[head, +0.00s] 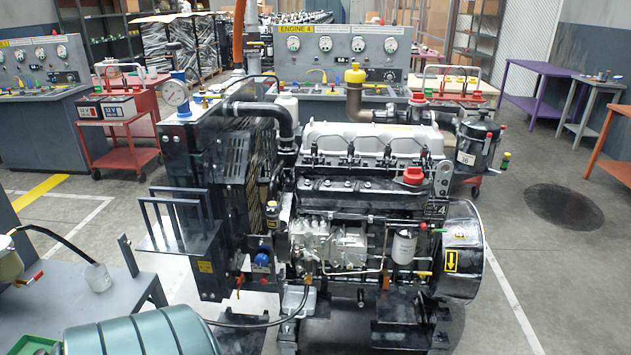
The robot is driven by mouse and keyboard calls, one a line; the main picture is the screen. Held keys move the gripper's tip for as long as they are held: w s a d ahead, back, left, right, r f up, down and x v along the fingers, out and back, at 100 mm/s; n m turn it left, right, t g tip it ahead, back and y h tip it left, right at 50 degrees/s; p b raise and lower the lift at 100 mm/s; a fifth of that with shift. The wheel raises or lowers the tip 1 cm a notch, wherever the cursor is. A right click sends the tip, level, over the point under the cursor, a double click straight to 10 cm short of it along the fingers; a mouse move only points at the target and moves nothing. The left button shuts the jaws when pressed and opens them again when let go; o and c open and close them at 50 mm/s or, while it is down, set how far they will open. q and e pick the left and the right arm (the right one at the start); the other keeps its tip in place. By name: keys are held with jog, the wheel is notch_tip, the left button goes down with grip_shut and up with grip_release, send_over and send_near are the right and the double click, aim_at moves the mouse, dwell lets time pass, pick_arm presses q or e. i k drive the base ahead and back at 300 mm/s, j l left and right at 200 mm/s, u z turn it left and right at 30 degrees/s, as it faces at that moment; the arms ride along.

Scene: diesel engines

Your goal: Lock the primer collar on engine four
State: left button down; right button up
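Engine four (370,165) stands in the middle of the head view, a black and silver diesel with a small "4" plate at its right end. An "ENGINE 4" sign (297,29) is on the panel behind it. On the near side are a silver pump (330,243), a white filter (404,248), a small black cap with yellow marks (271,212) and a blue fitting (262,260). The primer collar is too small to identify for certain, and I cannot tell whether it is locked. Neither of my grippers is in view.
A teal ribbed drum (140,335) is at the bottom left, with a dark hose running toward the engine. A grey bench (130,283) stands at the left. A red cart (122,158) is behind it. Open floor (575,290) lies to the right.

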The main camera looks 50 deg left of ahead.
aim_at(306, 254)
jog(key=i+l+u, duration=0.15)
jog(key=i+u, duration=0.15)
jog(key=u, duration=0.15)
jog(key=i+l+u, duration=0.25)
jog(key=u, duration=0.2)
jog(key=i+l+u, duration=0.3)
jog(key=u, duration=0.15)
jog(key=i+l+u, duration=0.2)
jog(key=l+u, duration=0.15)
jog(key=l, duration=0.2)
